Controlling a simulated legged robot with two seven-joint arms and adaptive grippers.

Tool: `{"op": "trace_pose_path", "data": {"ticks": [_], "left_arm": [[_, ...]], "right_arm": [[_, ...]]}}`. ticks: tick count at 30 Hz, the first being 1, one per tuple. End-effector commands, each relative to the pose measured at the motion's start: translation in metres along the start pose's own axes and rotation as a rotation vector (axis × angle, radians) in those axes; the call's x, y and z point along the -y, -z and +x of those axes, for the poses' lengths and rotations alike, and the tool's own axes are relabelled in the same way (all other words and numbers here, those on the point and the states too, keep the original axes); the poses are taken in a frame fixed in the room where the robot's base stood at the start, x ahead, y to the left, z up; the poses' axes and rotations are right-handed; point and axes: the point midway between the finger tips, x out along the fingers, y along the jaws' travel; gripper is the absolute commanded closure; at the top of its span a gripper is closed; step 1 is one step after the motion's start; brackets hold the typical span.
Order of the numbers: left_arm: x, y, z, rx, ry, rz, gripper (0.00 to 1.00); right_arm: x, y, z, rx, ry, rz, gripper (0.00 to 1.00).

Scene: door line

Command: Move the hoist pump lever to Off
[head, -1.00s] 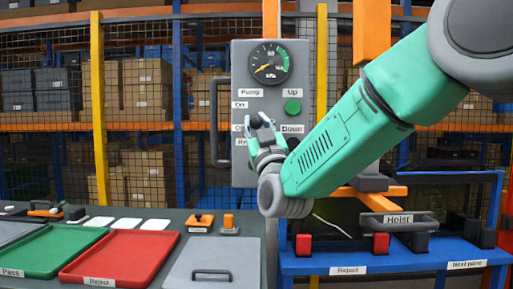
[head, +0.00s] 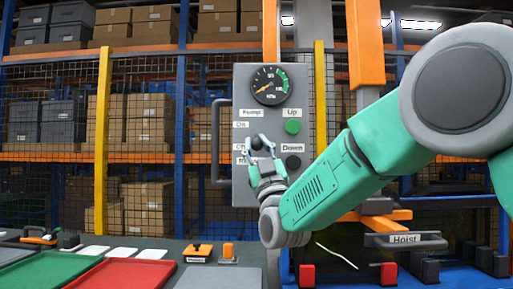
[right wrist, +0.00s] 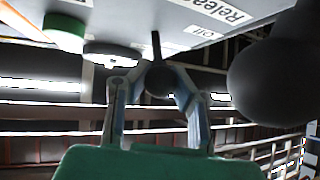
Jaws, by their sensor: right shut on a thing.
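The grey hoist control panel (head: 270,194) stands in the middle of the head view, with labels Pump, On, Off, Up and Down. My right gripper (head: 262,147) is in front of its left half, level with the partly covered Off label. In the right wrist view, my right gripper (right wrist: 157,85) is shut around the dark round knob of the pump lever (right wrist: 156,47), whose thin stem runs up toward the panel. The Off label (right wrist: 198,31) and Release label (right wrist: 225,10) show beside it. In the head view the gripper largely hides the lever. My left gripper is not in view.
A gauge (head: 271,84), green Up button (head: 292,127) and black Down button (head: 293,162) are close by on the panel. A bar handle (head: 216,145) sticks out at its left edge. A red tray (head: 122,274) and green tray (head: 45,270) lie below.

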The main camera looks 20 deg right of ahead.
Motion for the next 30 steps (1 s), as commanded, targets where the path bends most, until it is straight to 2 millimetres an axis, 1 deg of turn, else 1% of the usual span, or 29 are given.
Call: {"op": "trace_pose_path", "data": {"ticks": [1,3,12,14,16,20,27,30], "left_arm": [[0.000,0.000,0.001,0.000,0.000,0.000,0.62],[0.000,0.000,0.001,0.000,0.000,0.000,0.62],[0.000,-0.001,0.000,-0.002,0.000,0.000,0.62],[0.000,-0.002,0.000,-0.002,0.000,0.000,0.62],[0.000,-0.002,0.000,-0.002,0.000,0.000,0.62],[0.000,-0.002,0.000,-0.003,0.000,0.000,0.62],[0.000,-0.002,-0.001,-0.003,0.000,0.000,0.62],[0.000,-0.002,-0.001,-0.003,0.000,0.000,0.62]], "right_arm": [[0.007,-0.007,-0.006,0.016,0.015,0.001,0.77],[0.006,-0.006,-0.006,0.015,0.014,0.001,0.58],[0.003,-0.002,-0.004,0.008,0.006,0.000,0.58],[0.002,-0.002,-0.007,0.008,0.006,0.000,0.58],[0.003,-0.003,-0.013,0.009,0.006,0.000,0.58],[0.003,-0.003,-0.036,0.011,0.008,0.000,0.58],[0.004,-0.004,-0.088,0.012,0.011,-0.001,0.58],[0.004,-0.005,-0.105,0.013,0.011,0.000,0.58]]}}
